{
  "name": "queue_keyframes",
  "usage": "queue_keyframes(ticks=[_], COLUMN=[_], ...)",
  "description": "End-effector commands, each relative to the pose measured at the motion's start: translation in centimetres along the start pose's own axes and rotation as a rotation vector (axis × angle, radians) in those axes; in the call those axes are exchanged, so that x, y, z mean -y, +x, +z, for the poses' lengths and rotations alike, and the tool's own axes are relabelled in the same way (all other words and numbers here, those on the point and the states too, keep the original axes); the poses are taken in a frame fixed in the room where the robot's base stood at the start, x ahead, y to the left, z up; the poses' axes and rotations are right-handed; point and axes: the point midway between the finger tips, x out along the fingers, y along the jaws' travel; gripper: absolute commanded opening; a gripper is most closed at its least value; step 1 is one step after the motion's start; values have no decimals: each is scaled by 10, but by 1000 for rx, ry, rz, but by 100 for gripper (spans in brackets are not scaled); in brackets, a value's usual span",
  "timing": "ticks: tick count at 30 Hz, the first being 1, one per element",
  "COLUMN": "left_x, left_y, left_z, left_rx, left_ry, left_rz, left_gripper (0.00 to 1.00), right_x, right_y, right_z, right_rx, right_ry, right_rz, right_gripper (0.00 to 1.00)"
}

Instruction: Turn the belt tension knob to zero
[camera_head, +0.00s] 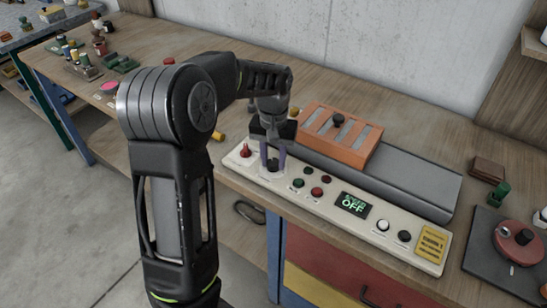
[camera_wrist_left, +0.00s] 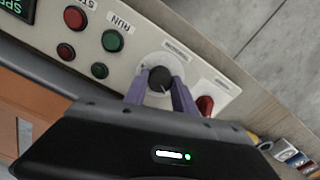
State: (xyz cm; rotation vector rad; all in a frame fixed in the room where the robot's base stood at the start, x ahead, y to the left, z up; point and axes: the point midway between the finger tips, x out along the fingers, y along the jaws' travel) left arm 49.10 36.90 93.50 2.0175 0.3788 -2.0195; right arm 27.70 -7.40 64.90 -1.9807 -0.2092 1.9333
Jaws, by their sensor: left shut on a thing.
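The belt tension knob (camera_wrist_left: 160,79) is a black knob with a white pointer line, set on a white round dial on the pale control panel (camera_head: 335,208). In the head view the knob (camera_head: 272,165) shows between the purple fingers of my left gripper (camera_head: 272,162). In the left wrist view my left gripper (camera_wrist_left: 162,90) has one finger on each side of the knob and is shut on it. The dial's markings are too small to read. My right gripper is not in view.
A red switch (camera_head: 245,150) sits left of the knob, and green and red buttons (camera_head: 316,192) sit right of it. An orange block (camera_head: 340,135) stands behind the panel on the grey belt (camera_head: 415,180). A red round part (camera_head: 516,240) lies at the right.

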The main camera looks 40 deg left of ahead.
Motion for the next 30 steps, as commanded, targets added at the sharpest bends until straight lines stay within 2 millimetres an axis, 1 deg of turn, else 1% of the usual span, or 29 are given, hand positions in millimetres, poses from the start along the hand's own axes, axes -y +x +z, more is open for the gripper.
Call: queue_keyframes(ticks=[9, 15, 22, 30], left_x=[0, 0, 1, 1], left_y=[-2, -2, -1, -1], left_z=[-1, -1, -1, -1], left_rx=[-4, -4, -4, -4], left_ry=[-293, -437, -535, -565], left_rz=[1, 1, 1, 1], left_gripper=[0, 0, 0, 0], right_x=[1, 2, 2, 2], right_y=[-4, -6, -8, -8], right_z=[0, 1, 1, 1], right_rx=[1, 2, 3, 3], right_ry=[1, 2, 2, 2], right_rz=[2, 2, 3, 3], right_gripper=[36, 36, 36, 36])
